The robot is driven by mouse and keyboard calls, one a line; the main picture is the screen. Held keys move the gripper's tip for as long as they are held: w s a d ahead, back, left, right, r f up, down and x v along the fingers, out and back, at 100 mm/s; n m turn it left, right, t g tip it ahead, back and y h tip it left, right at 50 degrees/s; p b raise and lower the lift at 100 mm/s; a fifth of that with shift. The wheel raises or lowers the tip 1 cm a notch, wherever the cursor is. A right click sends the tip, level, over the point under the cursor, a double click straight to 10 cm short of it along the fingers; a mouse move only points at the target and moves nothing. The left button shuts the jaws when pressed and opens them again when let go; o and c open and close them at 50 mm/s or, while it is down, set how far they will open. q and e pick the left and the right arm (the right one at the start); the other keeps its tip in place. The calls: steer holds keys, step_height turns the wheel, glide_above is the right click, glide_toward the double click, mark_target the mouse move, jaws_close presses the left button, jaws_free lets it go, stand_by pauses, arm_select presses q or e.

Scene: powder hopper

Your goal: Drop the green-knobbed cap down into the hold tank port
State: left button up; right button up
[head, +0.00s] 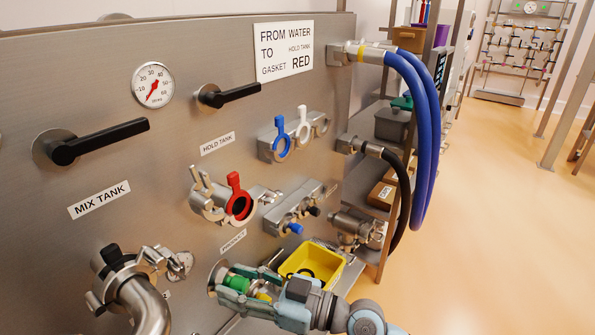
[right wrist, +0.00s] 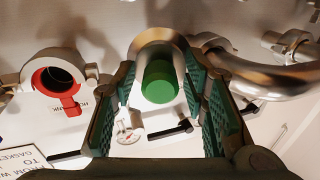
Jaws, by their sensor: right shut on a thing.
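The cap's green knob (head: 237,283) is between the fingers of my right gripper (head: 245,287), low on the steel panel below the PRODUCT label. The right gripper is shut on it. In the right wrist view the green knob (right wrist: 160,82) sits in a shiny metal round between the two teal finger pads. I cannot tell whether the cap touches the panel behind it. The hold tank port (head: 238,207), with a red gasket and an open clamp, is above the gripper, under the HOLD TANK label. It also shows in the right wrist view (right wrist: 60,78), left of the fingers. My left gripper is out of view.
A yellow bin (head: 312,262) stands just behind the right gripper. A bent steel pipe (head: 145,300) is clamped at lower left. A rack with blue (head: 284,145) and white gaskets is above right of the port. Blue hoses (head: 425,130) hang at right; floor beyond is clear.

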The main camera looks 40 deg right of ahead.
arm_select(q)
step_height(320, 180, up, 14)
steer(key=p, duration=1)
arm_select(e)
steer(key=w+d+r+m+t+h, duration=0.2)
steer(key=w+d+r+m+h, duration=0.15)
steer(key=d+r, duration=0.75)
steer(key=w+a+f+h+b, duration=0.1)
steer(key=w+f+b, duration=0.1)
steer(key=w+b, duration=0.2)
steer(key=w, duration=0.3)
steer(key=shift+b, duration=0.3)
steer(key=f+b, duration=0.3)
steer(key=shift+w+a, duration=0.2)
steer(key=shift+w, duration=0.05)
jaws_close()
arm_select(q)
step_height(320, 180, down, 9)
steer(key=b, duration=0.1)
arm_select(e)
steer(key=shift+f, duration=0.5)
arm_select(q)
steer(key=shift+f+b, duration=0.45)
steer(key=shift+b, duration=0.05)
arm_select(e)
steer(key=shift+f, duration=0.35)
